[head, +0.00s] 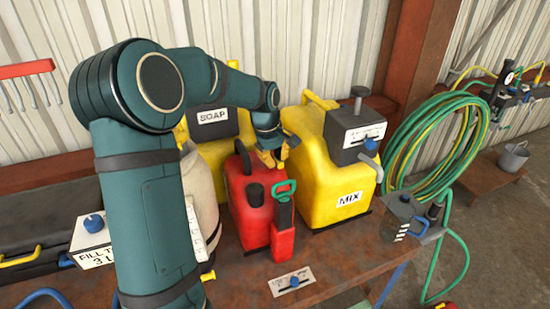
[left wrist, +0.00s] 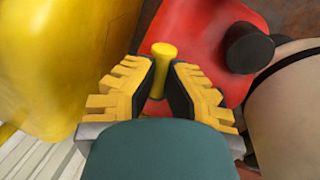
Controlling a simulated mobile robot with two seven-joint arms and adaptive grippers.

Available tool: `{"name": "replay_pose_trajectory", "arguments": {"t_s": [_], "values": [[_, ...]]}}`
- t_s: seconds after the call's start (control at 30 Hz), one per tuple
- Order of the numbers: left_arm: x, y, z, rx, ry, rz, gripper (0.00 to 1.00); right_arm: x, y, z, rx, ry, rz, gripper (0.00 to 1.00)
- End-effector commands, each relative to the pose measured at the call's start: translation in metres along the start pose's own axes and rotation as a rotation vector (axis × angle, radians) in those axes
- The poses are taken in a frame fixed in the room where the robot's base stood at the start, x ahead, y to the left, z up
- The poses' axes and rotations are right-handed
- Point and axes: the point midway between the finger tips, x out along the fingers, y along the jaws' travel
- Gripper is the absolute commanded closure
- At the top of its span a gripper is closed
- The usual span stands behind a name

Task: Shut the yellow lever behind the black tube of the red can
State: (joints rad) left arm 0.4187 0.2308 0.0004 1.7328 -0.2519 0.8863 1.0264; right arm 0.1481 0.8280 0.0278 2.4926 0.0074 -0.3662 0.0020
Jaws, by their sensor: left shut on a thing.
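The red can (head: 247,215) stands on the rusty bench, with a stubby black tube (head: 255,194) on its top. The can (left wrist: 205,25) and black tube (left wrist: 248,50) also show in the left wrist view. The yellow lever (left wrist: 163,52) rises from the can between the yellow-padded fingers of my left gripper (left wrist: 165,85). The gripper is shut on the lever, whose rounded end sticks out past the fingertips. In the head view my left gripper (head: 272,156) is above the back of the can, and I cannot make out the lever there. My right gripper is not in view.
A yellow MIX container (head: 320,180) stands close right of the can, and a yellow SOAP container (head: 205,155) behind it. A pale rounded container (head: 200,205) is close on the left.

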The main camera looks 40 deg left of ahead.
Motion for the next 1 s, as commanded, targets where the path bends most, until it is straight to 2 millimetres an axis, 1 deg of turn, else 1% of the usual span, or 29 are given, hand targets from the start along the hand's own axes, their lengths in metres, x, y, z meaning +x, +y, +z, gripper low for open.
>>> {"name": "replay_pose_trajectory", "arguments": {"t_s": [0.4,0.77,0.8,0.87,0.9,1.0], "values": [[0.0011,-0.0083,-0.0002,0.245,-0.055,-0.007,1.00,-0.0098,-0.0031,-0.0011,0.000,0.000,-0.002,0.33],[0.0022,-0.0093,0.0000,0.267,-0.061,-0.008,1.00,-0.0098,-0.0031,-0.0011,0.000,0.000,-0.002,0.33],[0.0023,-0.0093,0.0001,0.267,-0.061,-0.008,0.80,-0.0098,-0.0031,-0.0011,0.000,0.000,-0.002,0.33],[0.0022,-0.0092,-0.0001,0.267,-0.060,-0.007,0.59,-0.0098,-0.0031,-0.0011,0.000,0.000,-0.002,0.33],[0.0019,-0.0090,-0.0003,0.266,-0.060,-0.007,0.55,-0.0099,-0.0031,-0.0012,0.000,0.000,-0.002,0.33],[0.0011,-0.0086,-0.0006,0.266,-0.058,-0.005,0.55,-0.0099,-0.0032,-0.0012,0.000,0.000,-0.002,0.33]]}}
